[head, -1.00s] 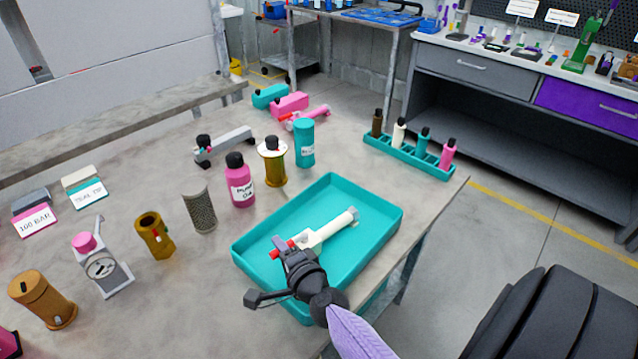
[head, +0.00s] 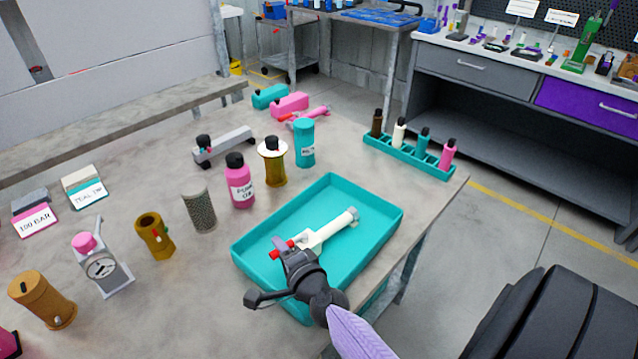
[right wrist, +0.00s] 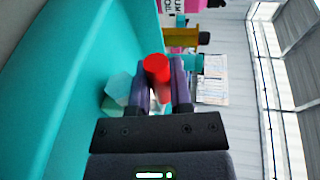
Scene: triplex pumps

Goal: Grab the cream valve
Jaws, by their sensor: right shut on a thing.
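The cream valve (head: 328,228) lies in the teal tray (head: 389,213), its long cream body pointing to the far right, with red parts at its near end. My right gripper (head: 287,250) is at this near end, over the tray, and its fingers are shut on the valve's red part. In the right wrist view a red round piece (right wrist: 156,68) sits between the two fingers (right wrist: 165,88). The gripper hides part of the valve's near end. My left gripper is in neither view.
A pink bottle (head: 239,183), a gold cylinder with a white top (head: 273,165) and a teal cylinder (head: 304,145) stand behind the tray. A teal rack (head: 408,157) with several small bottles is at the back right. The table's right edge is close to the tray.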

